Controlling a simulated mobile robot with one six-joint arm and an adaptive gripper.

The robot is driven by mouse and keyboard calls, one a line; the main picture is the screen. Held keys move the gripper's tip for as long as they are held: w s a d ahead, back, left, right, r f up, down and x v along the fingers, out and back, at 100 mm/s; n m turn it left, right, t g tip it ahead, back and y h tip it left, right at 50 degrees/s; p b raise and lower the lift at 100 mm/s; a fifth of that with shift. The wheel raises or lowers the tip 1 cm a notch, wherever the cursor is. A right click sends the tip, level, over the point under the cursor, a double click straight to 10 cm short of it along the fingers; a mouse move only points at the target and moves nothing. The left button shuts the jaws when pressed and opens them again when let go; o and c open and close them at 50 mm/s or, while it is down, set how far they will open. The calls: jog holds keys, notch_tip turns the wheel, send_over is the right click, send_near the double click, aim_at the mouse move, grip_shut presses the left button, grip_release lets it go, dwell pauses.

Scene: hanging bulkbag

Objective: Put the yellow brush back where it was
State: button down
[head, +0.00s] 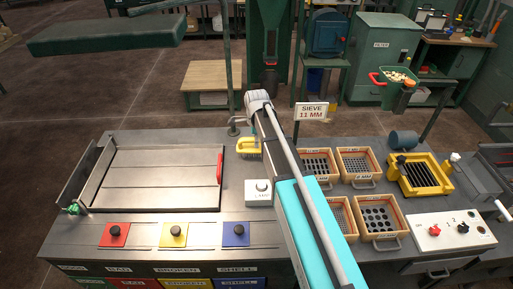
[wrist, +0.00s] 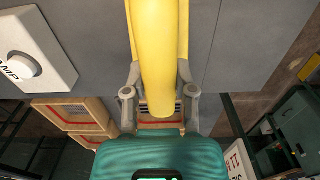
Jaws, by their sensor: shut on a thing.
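The yellow brush (wrist: 158,55) fills the upper middle of the wrist view, its handle running up out of the frame. My gripper (wrist: 158,92) is shut on it, with one grey finger on each side. In the head view the yellow brush (head: 247,148) shows just left of my arm, over the bench between the metal tray and the sieves. My arm hides my gripper's fingers there. I cannot tell whether the brush touches the bench. Its bristles are not clearly visible.
A metal tray (head: 150,150) with a red handle lies left. A white lamp switch (head: 258,192) is close to my arm. A grey bent post (head: 236,122) stands beside the brush. Wooden sieves (head: 355,162) and a yellow grate (head: 424,175) are right.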

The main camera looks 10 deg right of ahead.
jog(key=shift+f+b, duration=0.8)
jog(key=shift+f, duration=0.3)
jog(key=shift+f, duration=0.1)
jog(key=shift+c, duration=2.2)
grip_release()
jog(key=shift+r, duration=0.2)
notch_tip(320, 180, up, 12)
jog(key=p, duration=1.2)
jog(key=shift+s+f, duration=0.1)
